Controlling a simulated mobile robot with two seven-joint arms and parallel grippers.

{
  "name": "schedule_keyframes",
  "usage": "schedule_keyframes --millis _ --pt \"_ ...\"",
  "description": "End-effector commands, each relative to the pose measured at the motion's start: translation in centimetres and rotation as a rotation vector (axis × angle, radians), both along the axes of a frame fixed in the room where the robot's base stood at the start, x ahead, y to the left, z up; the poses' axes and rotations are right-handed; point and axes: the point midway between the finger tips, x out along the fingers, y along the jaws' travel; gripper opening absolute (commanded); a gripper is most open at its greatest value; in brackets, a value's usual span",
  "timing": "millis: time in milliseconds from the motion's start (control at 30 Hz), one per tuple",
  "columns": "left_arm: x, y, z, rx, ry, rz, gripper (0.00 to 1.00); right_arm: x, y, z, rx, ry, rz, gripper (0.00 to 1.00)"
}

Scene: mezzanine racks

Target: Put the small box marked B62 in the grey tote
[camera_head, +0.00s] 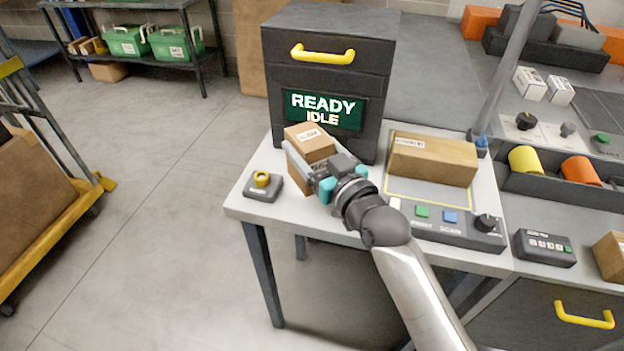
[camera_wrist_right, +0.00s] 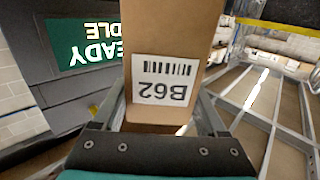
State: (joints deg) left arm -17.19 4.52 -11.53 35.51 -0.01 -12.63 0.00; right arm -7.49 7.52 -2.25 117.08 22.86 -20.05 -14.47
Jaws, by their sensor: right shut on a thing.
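The small brown box marked B62 (camera_head: 308,137) is upright at the left end of the white table, in front of the dark cabinet. Its label reads B62 upside down in the right wrist view (camera_wrist_right: 165,80). My right gripper (camera_head: 312,161) is shut on this box, with a finger along each side. I cannot tell whether the box's base touches the table. My left gripper is not in view. I cannot make out a grey tote for certain in either view.
The dark cabinet (camera_head: 328,75) stands close behind the box. A yellow-button unit (camera_head: 263,185) lies left of it. A larger carton (camera_head: 433,160) and a control panel (camera_head: 455,229) are to the right. Green totes (camera_head: 176,43) sit on a back-left rack.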

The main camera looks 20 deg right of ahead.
Motion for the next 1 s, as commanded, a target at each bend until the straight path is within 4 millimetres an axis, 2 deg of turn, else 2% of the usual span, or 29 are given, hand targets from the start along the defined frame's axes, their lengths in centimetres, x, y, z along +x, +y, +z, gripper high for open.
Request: schedule_keyframes --millis 33,267,500,933,967,1000 --pt "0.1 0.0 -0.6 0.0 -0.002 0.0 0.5 0.0 0.0 -1.2 -0.002 0.0 0.0 0.08" --pt "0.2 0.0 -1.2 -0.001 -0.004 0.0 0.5 0.0 0.0 -3.1 0.0 -0.002 0.001 0.08" --pt "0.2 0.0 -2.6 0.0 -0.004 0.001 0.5 0.0 0.0 -6.6 -0.001 -0.001 0.0 0.08" --pt "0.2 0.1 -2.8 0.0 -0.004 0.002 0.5 0.0 0.0 -7.0 0.0 -0.003 0.0 0.08" --pt "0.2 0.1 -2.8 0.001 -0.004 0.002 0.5 0.0 0.0 -7.1 -0.001 -0.001 0.0 0.76" --pt "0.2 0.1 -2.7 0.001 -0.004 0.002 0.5 0.0 0.0 -7.1 -0.001 -0.001 0.0 0.8"
